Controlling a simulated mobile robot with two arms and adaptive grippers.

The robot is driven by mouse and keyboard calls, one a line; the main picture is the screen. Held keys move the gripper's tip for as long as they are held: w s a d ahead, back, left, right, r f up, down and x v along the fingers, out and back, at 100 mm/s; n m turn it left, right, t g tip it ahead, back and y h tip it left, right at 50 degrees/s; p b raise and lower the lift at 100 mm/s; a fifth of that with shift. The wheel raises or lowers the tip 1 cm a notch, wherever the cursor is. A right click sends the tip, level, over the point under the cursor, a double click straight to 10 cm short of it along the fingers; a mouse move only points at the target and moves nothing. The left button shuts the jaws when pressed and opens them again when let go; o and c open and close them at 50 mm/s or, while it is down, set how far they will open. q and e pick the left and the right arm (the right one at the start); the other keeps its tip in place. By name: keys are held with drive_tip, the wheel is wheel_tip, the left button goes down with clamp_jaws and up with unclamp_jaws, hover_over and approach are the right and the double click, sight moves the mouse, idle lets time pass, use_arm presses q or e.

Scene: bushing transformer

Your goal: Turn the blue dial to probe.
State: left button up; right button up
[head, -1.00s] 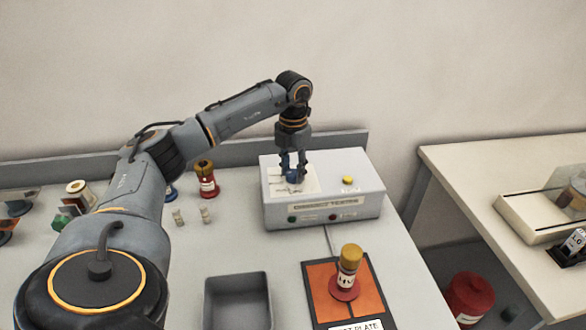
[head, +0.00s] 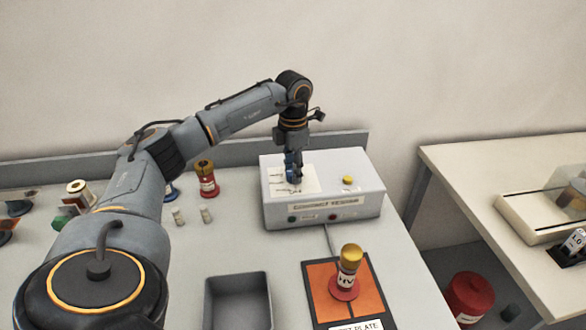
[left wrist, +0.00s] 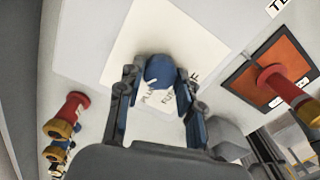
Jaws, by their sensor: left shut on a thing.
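The tester box (head: 340,208) is a light grey box on the table, with a white label plate (head: 310,180) on its top. The blue dial stands on that plate; in the left wrist view the dial (left wrist: 160,70) has a white pointer mark, and the lettering around it is only partly readable. My left gripper (head: 293,178) points down over the plate and is shut on the dial, one finger on each side. In the head view the fingers mostly hide the dial. My right gripper is not in view.
A yellow button (head: 347,180) sits on the box top, right of the dial. In front are an orange plate (head: 320,290) bearing a red and gold bushing (head: 347,272), and an empty grey bin (head: 237,300). A red bushing (head: 207,180) stands left of the box.

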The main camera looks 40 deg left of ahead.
use_arm(q)
drive_tip(key=o, duration=1.2)
wheel_tip(320, 180, up, 12)
drive_tip(key=shift+r, duration=0.1)
